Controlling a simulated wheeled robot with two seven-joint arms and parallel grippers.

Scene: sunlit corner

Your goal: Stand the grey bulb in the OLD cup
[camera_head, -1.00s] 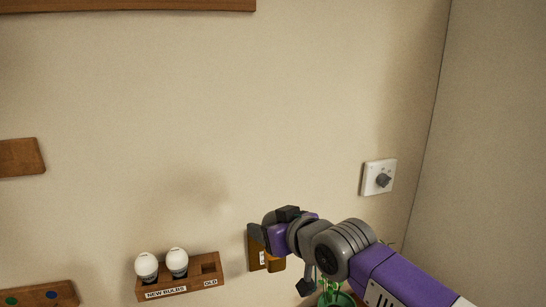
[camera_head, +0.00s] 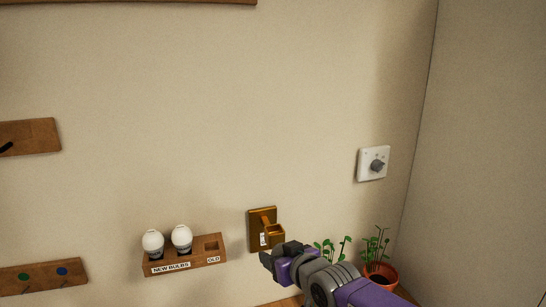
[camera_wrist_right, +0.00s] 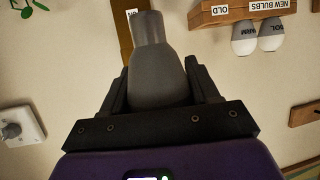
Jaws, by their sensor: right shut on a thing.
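My right gripper (camera_head: 277,256) is in front of the wall, just below and right of the brass wall lamp holder (camera_head: 258,219). In the right wrist view it is shut on the grey bulb (camera_wrist_right: 155,75), whose narrower neck points away from the jaws. The bulb is hard to make out in the head view. The OLD cup (camera_head: 211,246) is the empty right-hand square opening of a wooden rack (camera_head: 190,264), left of the gripper. The rack also shows upside down in the right wrist view (camera_wrist_right: 205,19). My left gripper is not in view.
Two white bulbs (camera_head: 153,241) (camera_head: 182,236) stand in the NEW BULBS part of the rack. A wall dial (camera_head: 374,163) and potted plants (camera_head: 383,272) are at right. A wooden peg board (camera_head: 40,276) is at lower left. The wall above the rack is bare.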

